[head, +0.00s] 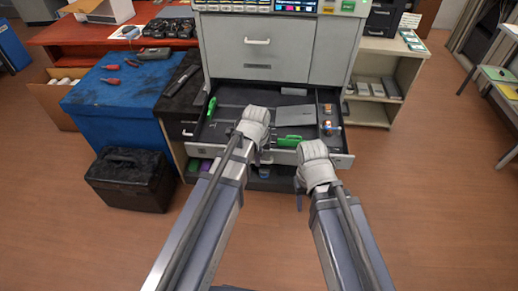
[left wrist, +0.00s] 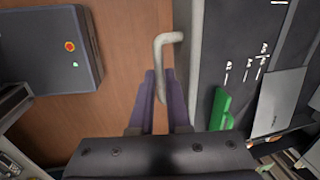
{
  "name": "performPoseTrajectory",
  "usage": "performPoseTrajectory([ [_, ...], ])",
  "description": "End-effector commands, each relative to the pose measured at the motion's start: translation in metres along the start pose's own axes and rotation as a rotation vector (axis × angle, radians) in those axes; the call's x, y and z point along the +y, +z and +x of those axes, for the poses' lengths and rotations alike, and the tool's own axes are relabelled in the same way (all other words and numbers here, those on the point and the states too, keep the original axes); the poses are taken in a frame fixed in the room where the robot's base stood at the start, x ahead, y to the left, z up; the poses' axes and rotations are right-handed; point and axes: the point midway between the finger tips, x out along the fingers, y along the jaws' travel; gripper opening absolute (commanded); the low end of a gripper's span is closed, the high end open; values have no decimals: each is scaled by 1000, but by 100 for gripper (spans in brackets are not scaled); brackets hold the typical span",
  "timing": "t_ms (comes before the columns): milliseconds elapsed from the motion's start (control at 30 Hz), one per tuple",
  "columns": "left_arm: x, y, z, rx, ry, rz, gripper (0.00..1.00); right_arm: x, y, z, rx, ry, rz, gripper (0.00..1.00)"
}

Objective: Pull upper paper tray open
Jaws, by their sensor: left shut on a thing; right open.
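The pulled-out drawer (head: 345,160) of the grey machine stands open, with a dark inside and a light grey front. I take it for the upper paper tray, though its label cannot be read. My left gripper (head: 262,157) is at the drawer front, its fingers mostly hidden by my arm. In the left wrist view my left gripper (left wrist: 160,90) is shut on the pale bar handle (left wrist: 166,39) of the drawer (left wrist: 187,60). My right gripper (head: 299,198) is open and empty, in front of the drawer's right part.
The drawer holds a green tool (head: 289,141), a grey flat piece (head: 265,115) and small items. Above it is a closed grey panel (head: 285,50) with a handle. A black toolbox (head: 130,180) stands on the floor at left. The floor at right is clear.

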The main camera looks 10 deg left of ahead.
Motion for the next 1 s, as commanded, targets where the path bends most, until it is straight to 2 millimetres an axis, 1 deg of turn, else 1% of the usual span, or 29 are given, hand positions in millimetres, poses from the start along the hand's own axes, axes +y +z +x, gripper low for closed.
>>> performPoseTrajectory([
  [33,10,0,-2,1,2,1,0,0,0,0,0,0,0,50],
  [200,20,0,-4,1,1,0,0,0,0,0,0,0,0,50],
  [600,20,0,-4,0,0,-1,0,0,0,0,0,0,0,50],
  [633,20,0,-4,0,0,-1,18,0,0,0,0,0,0,50],
  [700,20,0,-4,0,0,0,26,0,0,0,0,0,0,50],
  [733,20,0,-4,0,0,0,27,0,0,0,0,0,0,50],
  [1000,20,0,-5,0,0,0,27,0,0,-1,0,0,0,50],
])
